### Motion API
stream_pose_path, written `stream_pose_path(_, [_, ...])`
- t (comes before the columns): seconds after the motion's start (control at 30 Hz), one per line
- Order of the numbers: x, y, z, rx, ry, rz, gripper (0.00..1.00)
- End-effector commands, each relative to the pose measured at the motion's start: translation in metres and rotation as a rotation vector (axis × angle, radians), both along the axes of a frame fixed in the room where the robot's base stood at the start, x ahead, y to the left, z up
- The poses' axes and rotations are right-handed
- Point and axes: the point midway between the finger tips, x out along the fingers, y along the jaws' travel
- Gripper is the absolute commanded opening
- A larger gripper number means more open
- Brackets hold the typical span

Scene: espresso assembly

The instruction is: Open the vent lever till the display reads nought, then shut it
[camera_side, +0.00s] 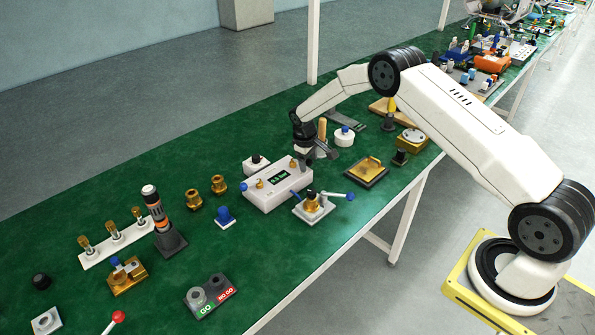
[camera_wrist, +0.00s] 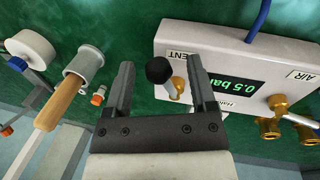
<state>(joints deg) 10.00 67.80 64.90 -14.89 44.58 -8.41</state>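My gripper (camera_side: 312,151) is just beyond the box's right end.
A brass-and-white fixture (camera_side: 312,205) stands before the box.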

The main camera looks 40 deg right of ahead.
Motion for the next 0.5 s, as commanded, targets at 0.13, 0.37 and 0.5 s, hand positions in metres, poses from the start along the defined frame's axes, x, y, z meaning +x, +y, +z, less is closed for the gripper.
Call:
stream_pose_path(0.13, [0.000, -0.001, 0.000, 0.000, 0.001, -0.001, 0.72])
stream_pose_path(0.37, [0.000, 0.000, 0.005, -0.001, 0.001, -0.001, 0.72])
stream_pose_path(0.5, [-0.001, 0.002, 0.014, -0.001, 0.001, 0.000, 0.72])
